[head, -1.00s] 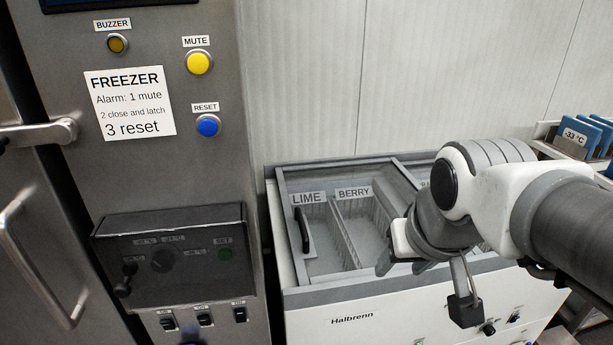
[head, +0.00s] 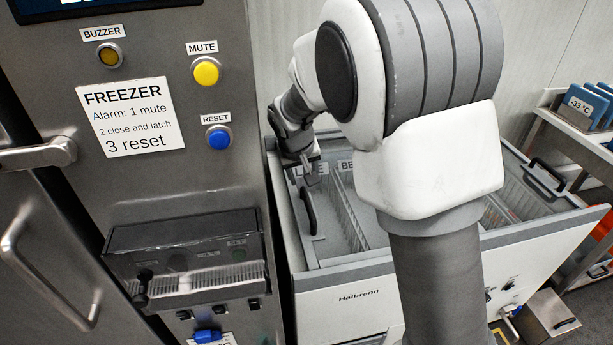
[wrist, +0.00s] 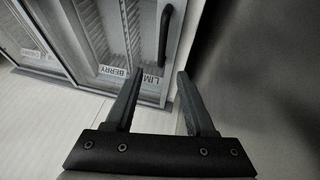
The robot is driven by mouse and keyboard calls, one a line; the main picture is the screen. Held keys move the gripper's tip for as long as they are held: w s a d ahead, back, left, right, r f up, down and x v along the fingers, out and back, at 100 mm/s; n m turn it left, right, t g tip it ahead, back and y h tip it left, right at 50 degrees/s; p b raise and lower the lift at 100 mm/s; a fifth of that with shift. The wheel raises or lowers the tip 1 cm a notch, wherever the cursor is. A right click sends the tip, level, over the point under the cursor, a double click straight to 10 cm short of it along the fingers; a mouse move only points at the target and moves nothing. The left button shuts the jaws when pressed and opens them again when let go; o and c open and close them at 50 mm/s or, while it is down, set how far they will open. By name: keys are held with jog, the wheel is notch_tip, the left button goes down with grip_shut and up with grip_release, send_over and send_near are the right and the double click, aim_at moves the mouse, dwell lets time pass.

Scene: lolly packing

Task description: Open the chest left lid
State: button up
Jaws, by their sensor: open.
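The chest (head: 355,297) is a white freezer marked Halbrenn, below and right of the steel cabinet. Its left lid (head: 328,245) is a glass pane in a grey frame, lying shut over the LIME and BERRY compartments. The lid's black bar handle (head: 308,210) is near its left edge; it also shows in the wrist view (wrist: 165,35). My gripper (head: 306,172) is above the lid's far left corner, by the LIME label. In the wrist view its two fingers (wrist: 160,75) are apart with nothing between them, and the handle lies beyond the fingertips. My arm hides the middle of the chest.
The steel cabinet (head: 170,190) with buttons and a projecting control box (head: 190,245) stands close on the left. The back wall (wrist: 50,100) is close behind the chest. A shelf with blue packs (head: 585,105) is at the right. Another black handle (head: 545,175) is on the chest's right side.

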aim_at(308, 203)
jog(key=x, duration=0.6)
jog(key=p+x, duration=0.1)
jog(key=x, duration=0.5)
jog(key=a+p+x, duration=0.1)
jog(key=x, duration=0.5)
jog(key=shift+w+d+f, duration=0.1)
jog(key=shift+w+f, duration=0.05)
jog(key=shift+w, duration=0.1)
grip_shut()
dwell(0.9)
